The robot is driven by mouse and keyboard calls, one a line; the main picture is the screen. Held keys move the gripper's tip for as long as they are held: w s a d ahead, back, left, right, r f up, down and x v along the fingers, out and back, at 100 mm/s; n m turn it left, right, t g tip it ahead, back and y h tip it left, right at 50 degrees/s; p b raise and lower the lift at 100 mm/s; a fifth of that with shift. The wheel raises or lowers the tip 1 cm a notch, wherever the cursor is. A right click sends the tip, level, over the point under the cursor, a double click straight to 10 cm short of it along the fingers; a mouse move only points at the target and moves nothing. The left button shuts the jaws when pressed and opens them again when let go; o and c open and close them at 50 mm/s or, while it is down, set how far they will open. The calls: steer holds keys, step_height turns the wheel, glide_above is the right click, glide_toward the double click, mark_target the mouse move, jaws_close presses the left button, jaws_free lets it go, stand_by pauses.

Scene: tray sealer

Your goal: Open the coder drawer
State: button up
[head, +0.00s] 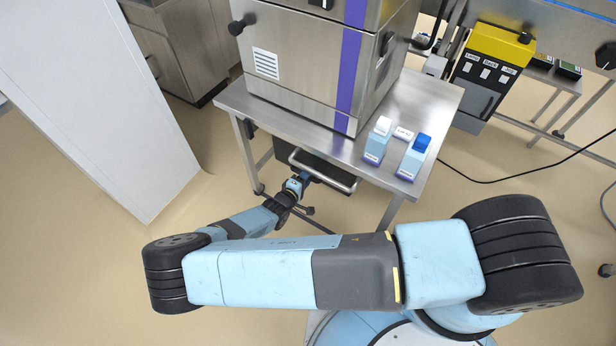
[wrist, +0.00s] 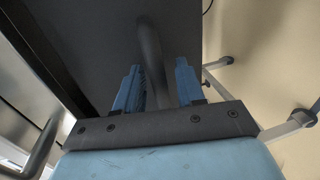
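The coder drawer (head: 283,152) appears to be the dark unit under the front edge of the steel table, with a metal bar handle (head: 338,183) across its front. My gripper (head: 302,181) is at the handle, low in front of the table. In the wrist view my gripper (wrist: 158,72) has its two blue fingers apart, with the grey handle bar (wrist: 150,50) running between them. The bar is close to the left finger, and a gap shows towards the right finger. The dark drawer front (wrist: 95,35) fills the upper left. The drawer looks shut.
The steel table (head: 440,95) carries the sealer machine (head: 300,60) with a purple stripe. A white panel (head: 90,90) stands at left. The table's legs (head: 390,212) flank the drawer area.

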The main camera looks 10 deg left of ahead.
steer(key=shift+w, duration=0.1)
steer(key=shift+c, duration=0.2)
jaws_close()
stand_by(0.4)
